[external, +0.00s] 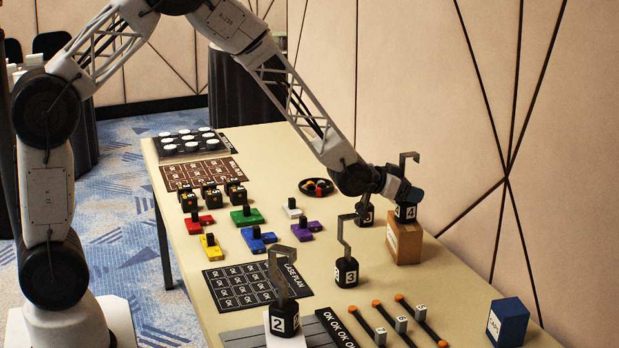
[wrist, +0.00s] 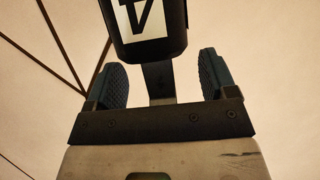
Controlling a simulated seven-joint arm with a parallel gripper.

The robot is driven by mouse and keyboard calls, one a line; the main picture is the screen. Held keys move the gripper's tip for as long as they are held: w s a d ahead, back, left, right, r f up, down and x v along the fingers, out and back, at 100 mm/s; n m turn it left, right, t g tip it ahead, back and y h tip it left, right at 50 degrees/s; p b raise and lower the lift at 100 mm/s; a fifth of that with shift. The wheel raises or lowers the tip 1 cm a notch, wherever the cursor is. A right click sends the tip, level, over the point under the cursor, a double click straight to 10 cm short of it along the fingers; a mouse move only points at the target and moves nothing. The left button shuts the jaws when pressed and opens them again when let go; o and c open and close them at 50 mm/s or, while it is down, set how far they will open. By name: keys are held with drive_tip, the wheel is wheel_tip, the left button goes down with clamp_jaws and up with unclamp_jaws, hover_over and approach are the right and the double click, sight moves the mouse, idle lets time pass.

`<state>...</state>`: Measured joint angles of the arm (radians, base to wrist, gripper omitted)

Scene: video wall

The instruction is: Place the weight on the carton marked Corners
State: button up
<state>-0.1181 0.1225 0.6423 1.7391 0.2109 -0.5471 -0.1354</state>
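A black weight marked 4 (external: 404,213) with a tall grey hook (external: 409,166) appears upright on top of a brown carton (external: 404,245) at the table's right. No marking is readable on the carton's visible faces. A blue box (external: 508,322) at the front right is marked "CAPS". My gripper (external: 397,192) is at the weight marked 4, around its hook. In the wrist view, the weight's body (wrist: 150,28) shows inverted, with a grey strip of the hook (wrist: 159,82) between my fingers. The fingers are wide apart, with gaps on both sides.
Other hooked weights stand nearby: a 3 (external: 346,272), another behind it (external: 365,214), and a 2 (external: 283,320) at the front. Orange-tipped bars (external: 410,318), coloured blocks (external: 257,239) and a black "plan" sheet (external: 255,286) occupy the table. Bare table lies between the carton and blue box.

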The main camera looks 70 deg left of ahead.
drive_tip(key=shift+r, duration=0.15)
drive_tip(key=shift+s, duration=0.1)
drive_tip(key=shift+s+r, duration=0.25)
drive_tip(key=shift+s, duration=0.2)
drive_tip(key=v, duration=1)
drive_tip(key=shift+s+r, duration=0.2)
drive_tip(key=shift+s, duration=0.15)
idle(0.6)
drive_tip(key=s+d+r+g, duration=0.2)
drive_tip(key=s+r, duration=0.4)
drive_tip(key=s, duration=0.3)
drive_tip(key=s+d+r+g, duration=0.25)
drive_tip(key=s+r, duration=0.25)
drive_tip(key=s, duration=0.3)
drive_tip(key=s+d+r+g, duration=0.2)
drive_tip(key=s+g, duration=0.1)
drive_tip(key=s, duration=1.2)
drive_tip(key=s+d+r+g, duration=0.2)
drive_tip(key=s+r+g, duration=0.1)
drive_tip(key=s, duration=1.2)
drive_tip(key=shift+s+d, duration=0.2)
